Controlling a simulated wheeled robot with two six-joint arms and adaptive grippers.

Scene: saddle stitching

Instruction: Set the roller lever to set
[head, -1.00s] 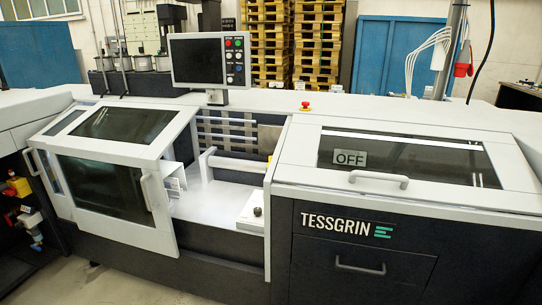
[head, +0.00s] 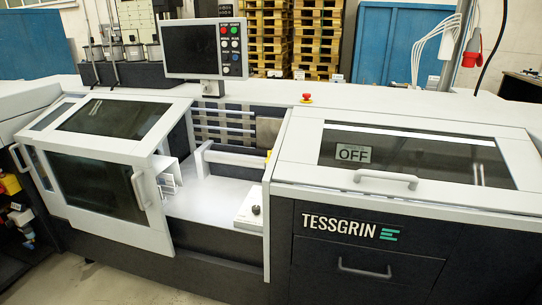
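A small black knob (head: 256,210) on a white block (head: 247,220) sits at the front right of the machine's open bay; it may be the roller lever, but its setting is too small to read. Behind it, a white horizontal roller or bar (head: 235,158) lies across the bay. Neither of my grippers is in the head view.
The left hood (head: 110,130) with its handle (head: 140,191) borders the bay. The right cover (head: 310,150) is down, with a handle (head: 386,179) and an OFF sign (head: 353,153). A button panel with screen (head: 204,49) and a red button (head: 307,98) stand behind. The bay's white floor is mostly clear.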

